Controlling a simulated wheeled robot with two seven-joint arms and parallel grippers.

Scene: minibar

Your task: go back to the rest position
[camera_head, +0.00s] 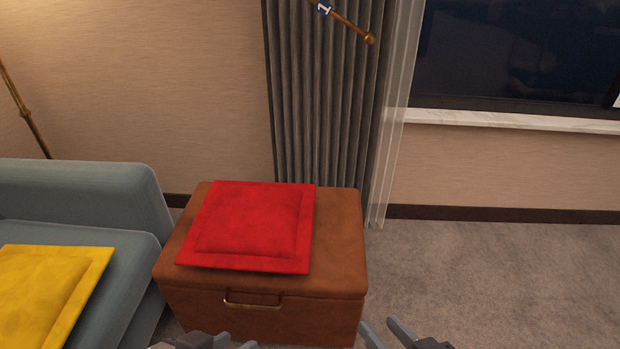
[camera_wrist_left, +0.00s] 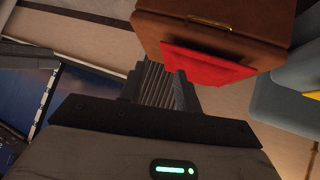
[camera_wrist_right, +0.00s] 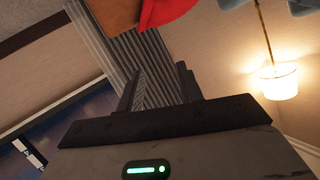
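My left gripper (camera_head: 235,342) shows only its fingertips at the bottom edge of the head view, in front of the brown box. In the left wrist view its two fingers (camera_wrist_left: 158,82) stand apart with nothing between them. My right gripper (camera_head: 384,329) is at the bottom edge, right of the box's front corner. In the right wrist view its fingers (camera_wrist_right: 158,82) are also apart and empty. Both arms are mostly out of the head view.
A brown box seat (camera_head: 335,255) with a brass handle bears a red cushion (camera_head: 250,225). A blue-grey sofa (camera_head: 85,185) with a yellow cushion (camera_head: 45,295) stands left. Dark curtains (camera_head: 325,110) hang behind. Carpet (camera_head: 500,290) on the right is clear. A lit lamp (camera_wrist_right: 278,82) shows in the right wrist view.

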